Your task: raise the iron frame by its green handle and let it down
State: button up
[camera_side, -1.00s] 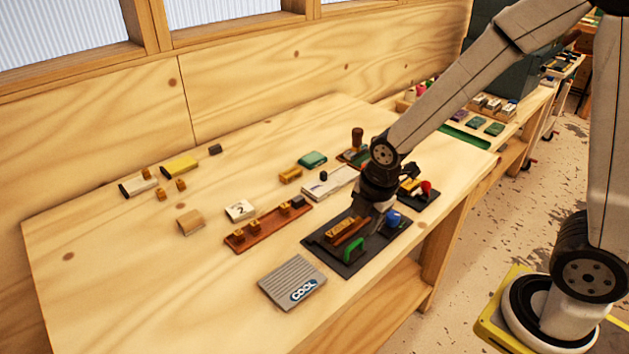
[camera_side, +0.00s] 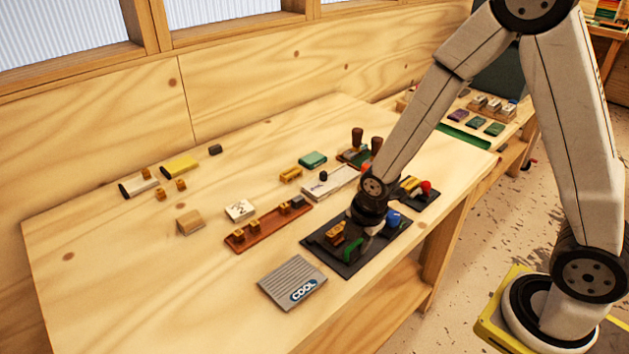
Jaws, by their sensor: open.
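The green handle (camera_side: 353,251) stands on the dark plate (camera_side: 345,268) near the front edge of the table. I cannot make out the iron frame apart from this dark plate. My gripper (camera_side: 352,238) is open and points down right at the handle, over its back part. The gripper covers much of the middle of the plate. I cannot tell whether the fingers touch the handle or stand around it.
A grey ridged "COOL" plate (camera_side: 293,282) lies to the left and in front. A brown rail with blocks (camera_side: 268,228) lies behind left.

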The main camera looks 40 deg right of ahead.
grip_shut()
dwell(1.5)
